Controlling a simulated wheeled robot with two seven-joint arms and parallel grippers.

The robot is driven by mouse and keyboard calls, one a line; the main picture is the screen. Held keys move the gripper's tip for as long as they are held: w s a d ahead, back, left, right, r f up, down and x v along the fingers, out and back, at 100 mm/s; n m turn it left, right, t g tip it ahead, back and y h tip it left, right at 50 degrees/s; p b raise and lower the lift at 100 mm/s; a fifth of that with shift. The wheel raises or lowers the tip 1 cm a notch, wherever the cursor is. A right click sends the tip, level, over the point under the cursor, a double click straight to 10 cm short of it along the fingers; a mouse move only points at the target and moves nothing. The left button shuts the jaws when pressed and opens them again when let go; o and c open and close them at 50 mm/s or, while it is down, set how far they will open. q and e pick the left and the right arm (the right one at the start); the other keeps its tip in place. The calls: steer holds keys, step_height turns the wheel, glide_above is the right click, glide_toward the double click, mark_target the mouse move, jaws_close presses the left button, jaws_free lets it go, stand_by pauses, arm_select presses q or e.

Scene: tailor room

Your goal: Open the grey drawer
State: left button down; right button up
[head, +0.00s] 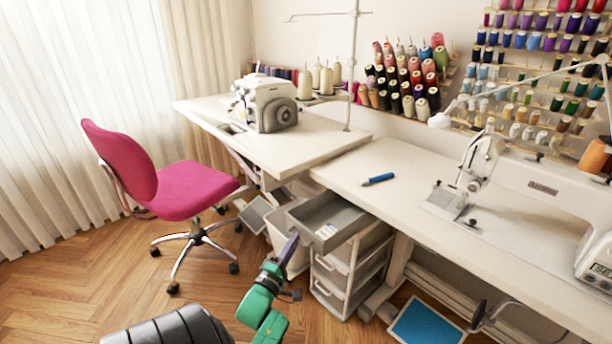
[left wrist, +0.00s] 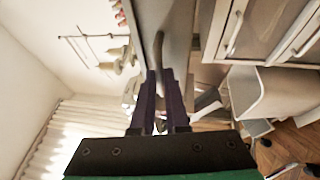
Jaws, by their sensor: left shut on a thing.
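The grey drawer (head: 345,224) stands pulled out from under the white table, at the top of a small drawer unit. A small white and blue thing shows at its front. My left gripper (head: 293,238) reaches up from below to the drawer's front. In the left wrist view, the dark purple fingers (left wrist: 160,80) are closed around the drawer's curved handle (left wrist: 158,45). The grey drawer front (left wrist: 180,22) fills the space just beyond them. In the head view the handle is hidden by the gripper. My right gripper is in neither view.
White drawers (head: 330,274) sit below the grey one, with a pale bin (head: 277,228) to their left. A pink chair (head: 190,190) stands at the left.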

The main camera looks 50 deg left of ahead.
arm_select(q)
steer(key=shift+s+p, duration=0.35)
steer(key=shift+s, duration=0.7)
steer(key=c, duration=0.9)
jaws_free()
steer(key=v, duration=1.4)
steer(key=shift+s+d, duration=0.15)
steer(key=shift+s, duration=0.1)
